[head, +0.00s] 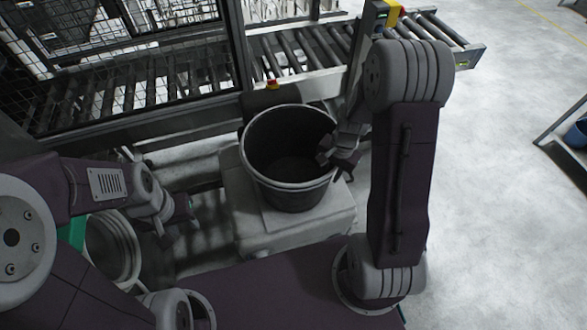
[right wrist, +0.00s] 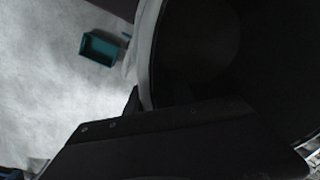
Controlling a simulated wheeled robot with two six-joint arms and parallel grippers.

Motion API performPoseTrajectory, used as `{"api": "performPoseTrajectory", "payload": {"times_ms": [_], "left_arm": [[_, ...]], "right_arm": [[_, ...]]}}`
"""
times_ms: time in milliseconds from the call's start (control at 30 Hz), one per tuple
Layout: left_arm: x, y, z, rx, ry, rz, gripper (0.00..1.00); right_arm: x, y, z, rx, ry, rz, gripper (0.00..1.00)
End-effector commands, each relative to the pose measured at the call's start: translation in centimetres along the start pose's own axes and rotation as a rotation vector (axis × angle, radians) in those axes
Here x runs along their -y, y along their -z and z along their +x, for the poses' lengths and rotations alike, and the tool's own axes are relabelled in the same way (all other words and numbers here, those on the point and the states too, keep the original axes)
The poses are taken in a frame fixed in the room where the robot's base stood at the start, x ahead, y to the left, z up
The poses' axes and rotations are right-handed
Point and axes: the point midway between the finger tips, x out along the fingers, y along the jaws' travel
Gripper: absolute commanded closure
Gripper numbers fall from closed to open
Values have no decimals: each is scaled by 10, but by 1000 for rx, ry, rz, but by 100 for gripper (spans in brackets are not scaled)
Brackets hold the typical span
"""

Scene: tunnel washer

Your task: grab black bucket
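The black bucket (head: 292,197) stands upright and looks empty, on a pale grey block in the middle of the head view. My right gripper (head: 334,162) is at the bucket's right rim, with one fingertip over the opening and another part outside the wall. In the right wrist view the bucket (right wrist: 215,60) fills the right side, and a dark part of my gripper covers the bottom. Whether the fingers are closed on the rim is hidden. My left gripper (head: 182,212) is left of the bucket, apart from it, its fingers too unclear to judge.
The pale block (head: 250,215) bears the bucket. A roller conveyor (head: 300,50) with a dark frame runs behind it. A blue container (head: 577,132) sits on a rack at the far right. A teal bin (right wrist: 103,46) shows in the wrist view. The right floor is open.

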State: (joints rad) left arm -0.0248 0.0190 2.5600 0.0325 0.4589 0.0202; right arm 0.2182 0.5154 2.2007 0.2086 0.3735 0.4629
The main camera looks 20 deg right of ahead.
Motion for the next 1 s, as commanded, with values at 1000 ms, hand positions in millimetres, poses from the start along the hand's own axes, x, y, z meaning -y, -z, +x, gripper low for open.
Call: {"api": "performPoseTrajectory", "payload": {"times_ms": [1000], "left_arm": [[0,0,0,0,0,0,64]], "right_arm": [[0,0,0,1,-1,0,100]]}}
